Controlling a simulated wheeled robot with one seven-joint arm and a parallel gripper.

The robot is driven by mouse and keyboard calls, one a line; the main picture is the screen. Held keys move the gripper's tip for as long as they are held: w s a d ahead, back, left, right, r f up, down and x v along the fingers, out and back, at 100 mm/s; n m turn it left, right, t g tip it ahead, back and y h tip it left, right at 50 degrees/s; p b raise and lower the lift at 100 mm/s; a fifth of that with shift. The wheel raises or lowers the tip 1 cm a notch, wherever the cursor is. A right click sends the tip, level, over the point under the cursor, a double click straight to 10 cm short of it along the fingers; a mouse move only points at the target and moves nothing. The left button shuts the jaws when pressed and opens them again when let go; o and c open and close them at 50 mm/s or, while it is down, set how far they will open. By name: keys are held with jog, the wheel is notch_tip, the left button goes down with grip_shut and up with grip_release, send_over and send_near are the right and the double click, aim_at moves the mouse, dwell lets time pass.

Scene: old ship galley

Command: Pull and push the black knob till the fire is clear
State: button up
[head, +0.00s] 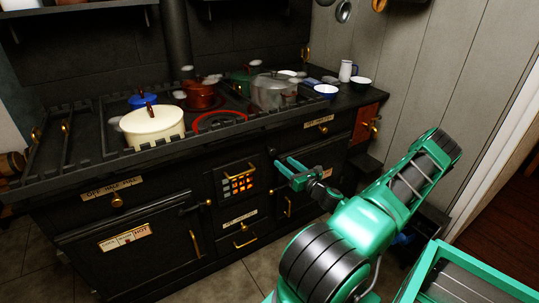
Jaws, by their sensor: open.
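The fire glows orange behind a barred grate (238,185) in the middle of the black range's front. A brass handle runs above the grate, and a drawer with a pale label (240,219) is below it. I cannot pick out the black knob for certain against the dark range front; it may be hidden or too small to tell. My gripper (283,164) is open and empty, its green fingers pointing left toward the range, just right of the grate. Whether it touches the range front cannot be told.
The black range (130,180) has a railed top with a cream pot (153,126), a red pot (201,96), a grey pot (273,92) and a blue pot (142,100). Brass handles and knobs stick out in front. A plank wall (430,70) closes the right. Tiled floor shows in front.

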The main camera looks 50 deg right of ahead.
aim_at(273, 153)
jog(key=w, duration=0.3)
jog(key=w+d, duration=0.1)
jog(key=w, duration=0.3)
jog(key=w+d, duration=0.1)
jog(key=w, duration=0.2)
jog(key=shift+w+d, duration=0.1)
jog(key=shift+w, duration=0.15)
jog(key=shift+c, duration=0.4)
grip_shut()
jog(key=s, duration=0.2)
jog(key=s+a, duration=0.1)
jog(key=s, duration=0.3)
jog(key=shift+s+a, duration=0.3)
jog(key=shift+o, duration=0.4)
grip_release()
